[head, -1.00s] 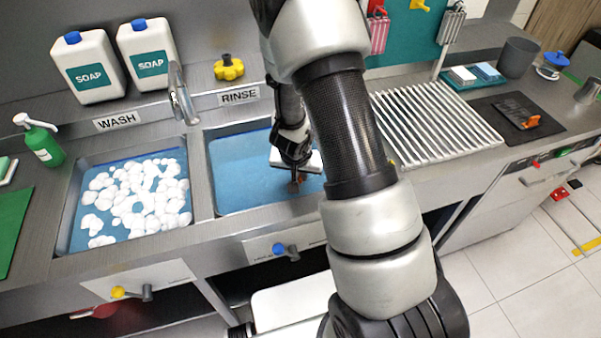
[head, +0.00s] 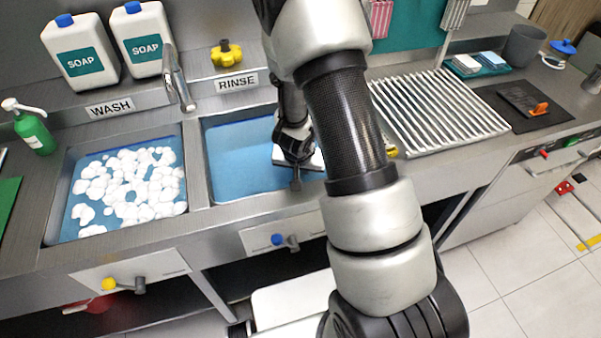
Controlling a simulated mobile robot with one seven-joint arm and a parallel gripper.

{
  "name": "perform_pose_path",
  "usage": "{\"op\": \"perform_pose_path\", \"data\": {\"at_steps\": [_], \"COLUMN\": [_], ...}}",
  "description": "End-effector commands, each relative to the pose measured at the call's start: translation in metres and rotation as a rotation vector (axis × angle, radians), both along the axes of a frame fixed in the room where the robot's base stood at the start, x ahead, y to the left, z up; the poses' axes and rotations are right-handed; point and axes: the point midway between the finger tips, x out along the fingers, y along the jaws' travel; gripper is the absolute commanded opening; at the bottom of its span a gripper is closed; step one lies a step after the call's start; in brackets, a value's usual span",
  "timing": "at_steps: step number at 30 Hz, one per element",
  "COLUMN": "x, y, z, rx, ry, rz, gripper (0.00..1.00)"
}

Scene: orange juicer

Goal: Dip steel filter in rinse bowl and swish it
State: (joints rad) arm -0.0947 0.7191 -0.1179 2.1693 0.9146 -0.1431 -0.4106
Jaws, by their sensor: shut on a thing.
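The rinse basin (head: 235,163) is a steel-rimmed sink with blue water, below the RINSE label (head: 236,83). My gripper (head: 296,183) points down over the right part of this basin, near its front edge. It is shut on a small dark thing at its tips. I take this to be the steel filter, but its shape is too small and too covered to make out. I cannot tell how deep it is in the water. My arm hides the right end of the basin.
The wash basin (head: 128,188) with white foam is on the left. Two soap bottles (head: 80,50) and a tap (head: 176,78) stand behind. A ribbed drying rack (head: 435,112) lies to the right. A yellow knob (head: 226,53) is behind the rinse basin.

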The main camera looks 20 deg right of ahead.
Motion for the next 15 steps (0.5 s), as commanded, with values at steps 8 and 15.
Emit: {"op": "perform_pose_path", "data": {"at_steps": [8,15], "x": [0.000,0.000], "y": [-0.012,0.016], "z": [0.001,0.003], "rx": [0.000,-0.001], "ry": [0.000,0.001], "rz": [0.001,0.003], "gripper": [0.00,0.00]}}
